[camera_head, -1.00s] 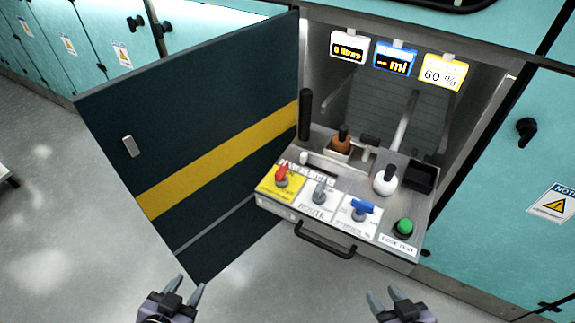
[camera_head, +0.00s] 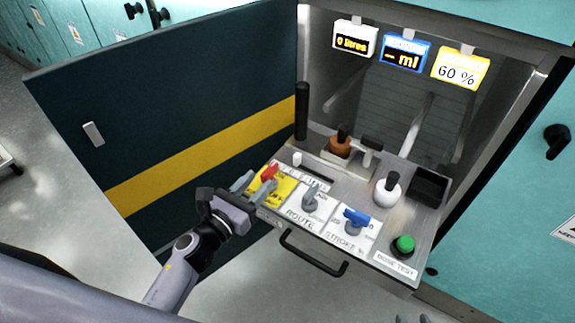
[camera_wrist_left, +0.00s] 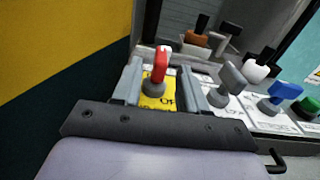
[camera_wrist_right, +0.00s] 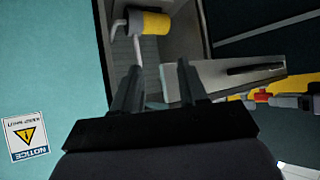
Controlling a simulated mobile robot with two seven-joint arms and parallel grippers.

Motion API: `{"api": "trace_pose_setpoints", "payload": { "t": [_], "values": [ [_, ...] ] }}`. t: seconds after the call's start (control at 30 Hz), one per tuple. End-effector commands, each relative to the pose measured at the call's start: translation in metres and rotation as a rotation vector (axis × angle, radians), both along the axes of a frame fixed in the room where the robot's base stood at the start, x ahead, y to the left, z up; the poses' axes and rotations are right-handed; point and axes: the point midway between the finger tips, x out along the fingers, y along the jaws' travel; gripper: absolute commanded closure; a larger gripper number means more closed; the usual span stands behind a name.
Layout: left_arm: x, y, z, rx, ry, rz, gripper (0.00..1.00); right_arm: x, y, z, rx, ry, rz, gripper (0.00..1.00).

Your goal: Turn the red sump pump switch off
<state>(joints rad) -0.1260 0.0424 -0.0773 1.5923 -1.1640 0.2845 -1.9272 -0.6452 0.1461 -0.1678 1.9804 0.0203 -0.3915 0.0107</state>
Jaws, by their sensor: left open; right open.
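The red switch (camera_head: 268,174) stands on a yellow label plate (camera_head: 284,191) at the left end of the pulled-out drawer panel. In the left wrist view the red switch (camera_wrist_left: 161,66) is between the two open fingers of my left gripper (camera_wrist_left: 167,85), with yellow showing below it. In the head view my left gripper (camera_head: 243,185) is at the front left corner of the drawer, close to the switch. I cannot tell whether the fingers touch it. My right gripper (camera_wrist_right: 158,85) is open and empty in the right wrist view, away from the switch.
Right of the red switch are a grey switch (camera_head: 311,197), a blue switch (camera_head: 355,218) and a green button (camera_head: 403,245). A black drawer handle (camera_head: 313,255) sticks out in front. The open dark door (camera_head: 160,130) stands to the left. Bottles stand behind.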

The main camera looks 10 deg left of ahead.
Motion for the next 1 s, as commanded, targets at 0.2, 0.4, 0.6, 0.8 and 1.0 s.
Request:
{"api": "trace_pose_setpoints", "payload": {
  "t": [0.2, 0.4, 0.6, 0.8, 1.0],
  "values": [
    [0.015, -0.006, 0.001, 0.035, -0.016, -0.007, 0.57, 0.0, 0.001, 0.002, 0.002, -0.002, 0.002, 0.57],
    [0.041, -0.015, 0.001, 0.031, -0.014, -0.006, 0.57, 0.001, 0.001, 0.003, 0.001, -0.003, 0.002, 0.57],
    [0.061, -0.022, 0.001, 0.03, -0.013, -0.005, 0.57, 0.001, 0.001, 0.002, 0.001, -0.004, 0.002, 0.57],
    [0.068, -0.025, 0.0, 0.031, -0.012, -0.006, 0.57, 0.001, 0.001, 0.001, 0.001, -0.003, 0.001, 0.57],
    [0.068, -0.025, 0.0, 0.031, -0.012, -0.005, 0.57, 0.001, 0.0, 0.001, 0.001, -0.003, -0.001, 0.57]
  ]
}}
